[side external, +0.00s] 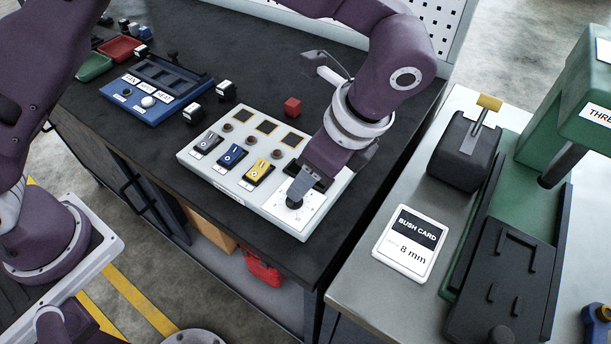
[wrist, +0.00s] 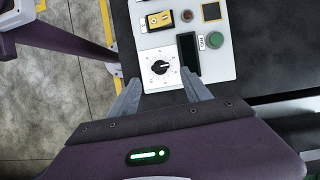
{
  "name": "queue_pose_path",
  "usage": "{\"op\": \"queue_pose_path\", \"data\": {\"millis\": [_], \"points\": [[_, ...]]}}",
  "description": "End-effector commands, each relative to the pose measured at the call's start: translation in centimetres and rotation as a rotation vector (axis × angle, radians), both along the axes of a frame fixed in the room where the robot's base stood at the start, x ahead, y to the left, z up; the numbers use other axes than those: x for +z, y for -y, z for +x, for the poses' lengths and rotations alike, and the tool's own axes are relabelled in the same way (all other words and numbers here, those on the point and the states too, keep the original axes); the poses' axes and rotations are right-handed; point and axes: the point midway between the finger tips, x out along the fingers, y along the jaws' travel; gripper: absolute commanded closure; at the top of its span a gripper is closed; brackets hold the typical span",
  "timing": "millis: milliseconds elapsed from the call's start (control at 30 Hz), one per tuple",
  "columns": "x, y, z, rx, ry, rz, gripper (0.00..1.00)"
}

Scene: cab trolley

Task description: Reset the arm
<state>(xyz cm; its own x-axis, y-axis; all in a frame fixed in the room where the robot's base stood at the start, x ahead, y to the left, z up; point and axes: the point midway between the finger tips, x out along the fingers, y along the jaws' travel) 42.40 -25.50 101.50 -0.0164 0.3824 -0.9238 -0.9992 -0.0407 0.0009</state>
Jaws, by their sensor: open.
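My gripper (side external: 297,198) is over the right end of a white control panel (side external: 228,178). In the wrist view my gripper (wrist: 160,82) has its two fingers spread apart, with nothing held between them. A black rotary knob (wrist: 161,67) on a white dial plate lies just beyond the fingertips. In the side view the fingers mostly cover this knob, and I cannot tell whether they touch it. The panel also carries a grey switch (side external: 208,142), a blue switch (side external: 232,156), a yellow switch (side external: 258,172) and a green button (wrist: 215,40).
A blue tray (side external: 150,92) and small blocks stand at the left. On the right, a grey table holds a bush card (side external: 410,240) and a green machine (side external: 555,120). The bench's middle is fairly clear.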

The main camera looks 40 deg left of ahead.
Motion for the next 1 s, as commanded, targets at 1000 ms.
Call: {"op": "queue_pose_path", "data": {"millis": [1000], "points": [[14.4, -20.9, -16.7, 1.424, 0.702, -0.674, 0.44]]}}
